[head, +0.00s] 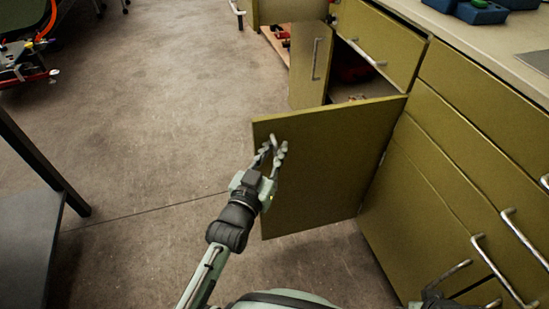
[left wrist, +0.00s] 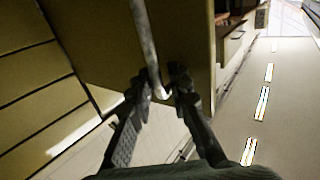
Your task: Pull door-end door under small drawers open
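The olive door (head: 325,165) below the drawers stands swung far out from the cabinet, its outer face towards me and its hinged edge at the right. My left gripper (head: 272,152) is at the upper free-edge side of this face. In the left wrist view, the metal bar handle (left wrist: 146,45) runs down between the two fingers of my left gripper (left wrist: 162,88), which are close together around its lower end. In the head view the fingers mostly hide the handle. A dark part at the bottom right looks like my right gripper (head: 432,296); its fingers are unclear.
A second open door (head: 310,65) with a bar handle stands beyond, beside a dark compartment. A drawer (head: 380,45) is above the opening. Closed drawers (head: 440,150) line the right. A dark table (head: 30,230) is at the left. The floor (head: 160,120) between is clear.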

